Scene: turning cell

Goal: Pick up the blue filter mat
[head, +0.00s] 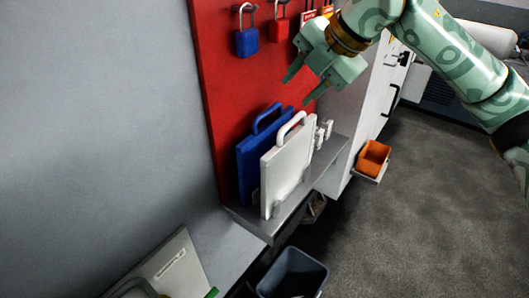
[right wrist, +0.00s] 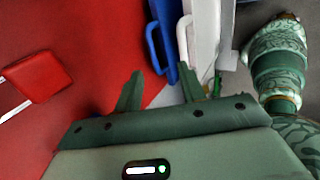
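The blue filter mat (head: 249,166) is a flat upright panel with a loop handle on top. It stands on a grey shelf against the red board, and a white panel (head: 286,172) in front hides part of it. In the right wrist view the blue mat (right wrist: 168,28) shows at the top, beside the white panel (right wrist: 206,30). My right gripper (head: 298,92) is open and empty, above the two handles and apart from them. Its two spread fingers also show in the right wrist view (right wrist: 160,75). My left gripper is not in view.
Padlocks, one blue (head: 246,42) and one red (head: 279,29), hang on the red board (head: 222,82) near my right gripper. The grey shelf (head: 272,225) ends at the right. An orange bin (head: 373,158) and a dark bin (head: 292,274) stand lower. Open floor lies right.

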